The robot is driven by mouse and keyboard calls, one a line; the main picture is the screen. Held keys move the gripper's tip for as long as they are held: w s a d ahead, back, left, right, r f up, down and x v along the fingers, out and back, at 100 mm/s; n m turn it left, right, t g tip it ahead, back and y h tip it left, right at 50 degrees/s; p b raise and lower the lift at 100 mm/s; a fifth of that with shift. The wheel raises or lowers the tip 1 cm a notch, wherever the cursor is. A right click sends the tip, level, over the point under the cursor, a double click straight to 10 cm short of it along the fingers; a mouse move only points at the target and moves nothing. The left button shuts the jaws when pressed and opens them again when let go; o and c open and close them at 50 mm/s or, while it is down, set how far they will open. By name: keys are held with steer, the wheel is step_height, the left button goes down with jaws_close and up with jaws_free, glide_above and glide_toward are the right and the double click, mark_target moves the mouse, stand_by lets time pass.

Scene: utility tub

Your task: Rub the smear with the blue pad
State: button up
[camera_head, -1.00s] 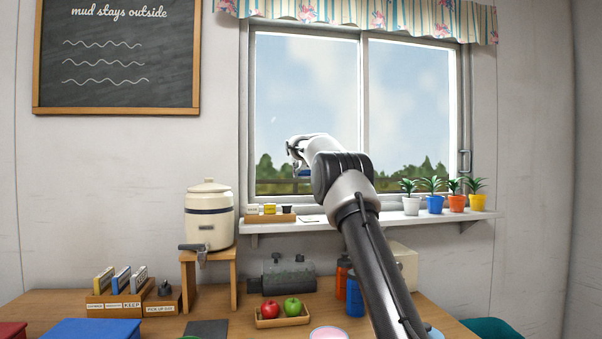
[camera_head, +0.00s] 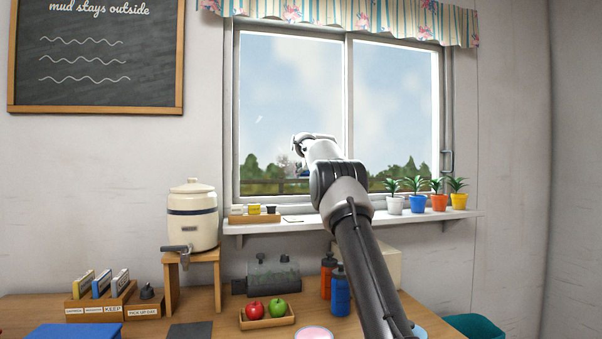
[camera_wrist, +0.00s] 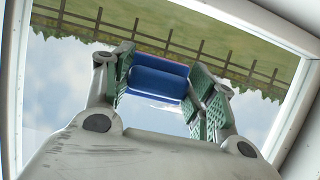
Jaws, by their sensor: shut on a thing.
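My gripper (camera_head: 300,168) is in front of the lower left window pane, shut on the blue pad. In the wrist view, the blue pad (camera_wrist: 158,80) lies crosswise between the two green-lined fingers of my gripper (camera_wrist: 162,86). A pale greyish patch (camera_head: 287,160), likely the smear, shows on the pane just left of my gripper. A whitish mark (camera_wrist: 157,102) also shows beside the pad in the wrist view. I cannot tell whether the pad touches the glass.
A short white streak (camera_head: 259,119) is higher on the pane. A crock (camera_head: 192,217) stands left, bottles (camera_head: 340,290) below. The window's middle bar (camera_head: 348,95) is right of my gripper.

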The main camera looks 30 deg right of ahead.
steer(key=shift+s+d, duration=0.1)
steer(key=shift+d, duration=0.2)
steer(key=shift+r, duration=1.05)
steer(key=w+a, duration=0.3)
steer(key=a, duration=0.8)
steer(key=shift+w+a, duration=0.25)
steer(key=shift+a, duration=0.05)
steer(key=shift+w+r, duration=0.1)
steer(key=shift+r, duration=0.8)
steer(key=shift+c, duration=0.8)
steer(key=shift+s+d, duration=0.6)
steer(key=shift+d, duration=1.35)
steer(key=shift+s+d, duration=0.6)
steer(key=shift+d, duration=1.35)
steer(key=shift+s+d, duration=0.6)
steer(key=shift+d, duration=1.35)
